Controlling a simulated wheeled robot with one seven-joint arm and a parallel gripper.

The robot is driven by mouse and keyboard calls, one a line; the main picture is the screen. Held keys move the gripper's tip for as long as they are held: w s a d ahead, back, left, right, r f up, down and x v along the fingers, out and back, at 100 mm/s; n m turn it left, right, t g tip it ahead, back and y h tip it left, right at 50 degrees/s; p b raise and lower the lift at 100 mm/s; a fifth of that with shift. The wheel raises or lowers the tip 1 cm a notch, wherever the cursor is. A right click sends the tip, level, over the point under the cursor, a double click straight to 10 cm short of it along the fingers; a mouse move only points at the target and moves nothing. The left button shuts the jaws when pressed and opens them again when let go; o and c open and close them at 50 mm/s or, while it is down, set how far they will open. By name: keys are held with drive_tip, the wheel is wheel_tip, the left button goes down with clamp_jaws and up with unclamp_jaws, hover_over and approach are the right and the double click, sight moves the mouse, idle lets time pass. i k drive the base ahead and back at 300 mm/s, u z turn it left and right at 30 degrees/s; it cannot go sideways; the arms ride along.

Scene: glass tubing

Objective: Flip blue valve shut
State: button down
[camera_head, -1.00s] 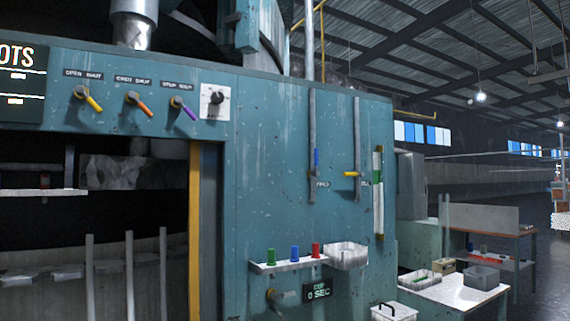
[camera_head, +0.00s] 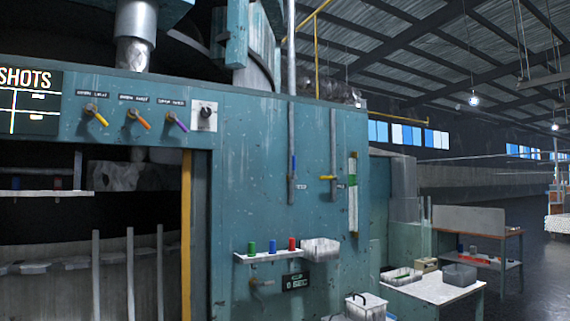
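The blue valve (camera_head: 293,166) is a small blue handle on a grey vertical pipe (camera_head: 291,130) on the teal machine front. Its handle points up and down, in line with the pipe. A small label sits to its lower right, too small to read. A yellow-handled valve (camera_head: 327,178) on the pipe to its right has its handle crosswise. My gripper is not in this view.
Orange, yellow and purple levers sit upper left beside a black knob (camera_head: 206,112). A shelf (camera_head: 268,257) with green, blue and red items and a white bin (camera_head: 321,249) juts out below the valves. A white table (camera_head: 437,289) stands right; open floor lies beyond.

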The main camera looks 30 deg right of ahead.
sight(294, 177)
drive_tip(key=k, duration=0.75)
drive_tip(key=z, duration=0.45)
drive_tip(key=i, duration=0.45)
drive_tip(key=z, duration=0.9)
drive_tip(key=i, duration=1.55)
drive_tip(key=u, duration=0.8)
drive_tip(key=i, duration=0.45)
drive_tip(key=u, duration=0.45)
